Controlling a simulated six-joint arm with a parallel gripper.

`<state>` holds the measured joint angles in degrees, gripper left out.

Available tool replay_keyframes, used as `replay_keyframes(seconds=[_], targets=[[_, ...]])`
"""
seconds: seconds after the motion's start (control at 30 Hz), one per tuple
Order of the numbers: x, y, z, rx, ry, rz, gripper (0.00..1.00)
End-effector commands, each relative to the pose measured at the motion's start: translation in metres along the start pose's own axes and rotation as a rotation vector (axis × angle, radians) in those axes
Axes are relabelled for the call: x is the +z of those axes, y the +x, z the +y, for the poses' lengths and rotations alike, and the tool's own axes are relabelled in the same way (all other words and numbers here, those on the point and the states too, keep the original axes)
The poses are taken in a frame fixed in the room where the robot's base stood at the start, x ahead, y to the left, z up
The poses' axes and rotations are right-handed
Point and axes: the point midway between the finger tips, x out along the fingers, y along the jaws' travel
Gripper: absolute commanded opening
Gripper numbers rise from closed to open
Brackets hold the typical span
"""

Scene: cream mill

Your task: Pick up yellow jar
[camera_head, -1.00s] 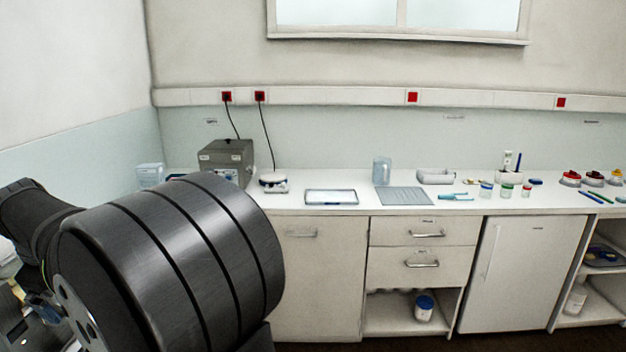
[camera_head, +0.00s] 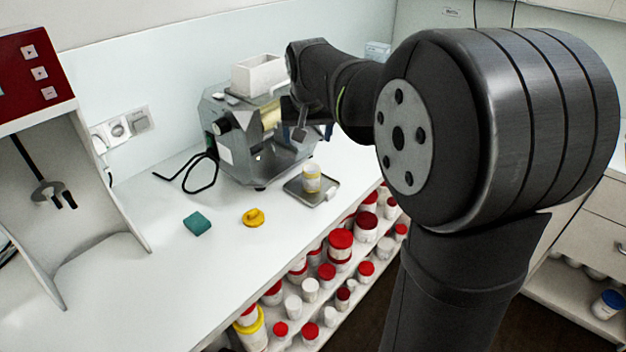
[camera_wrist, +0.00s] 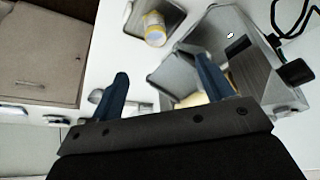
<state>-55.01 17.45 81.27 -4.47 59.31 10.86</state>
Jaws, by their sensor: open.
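The yellow jar (camera_head: 312,178), a small pale jar with a yellow band, stands on a grey metal tray (camera_head: 326,192) in front of the mill. It also shows at the top of the wrist view (camera_wrist: 155,30), beyond my fingertips. My gripper (camera_wrist: 163,85) is open, its two blue fingers apart with no jar between them. In the head view my gripper is beside the mill, above and behind the jar, and largely hidden by the mill and my arm.
The steel mill (camera_head: 240,150) with a white hopper stands close behind the tray. A yellow lid (camera_head: 253,217) and a teal block (camera_head: 197,224) lie on the counter. Several jars (camera_head: 340,240) fill the shelves below.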

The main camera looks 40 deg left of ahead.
Motion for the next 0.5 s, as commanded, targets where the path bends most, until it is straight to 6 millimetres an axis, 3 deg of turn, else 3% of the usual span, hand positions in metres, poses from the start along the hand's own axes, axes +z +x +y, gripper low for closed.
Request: replay_keyframes(seconds=[0.5], targets=[[0.008, 0.031, 0.021, -0.134, 1.267, -0.042, 0.73]])
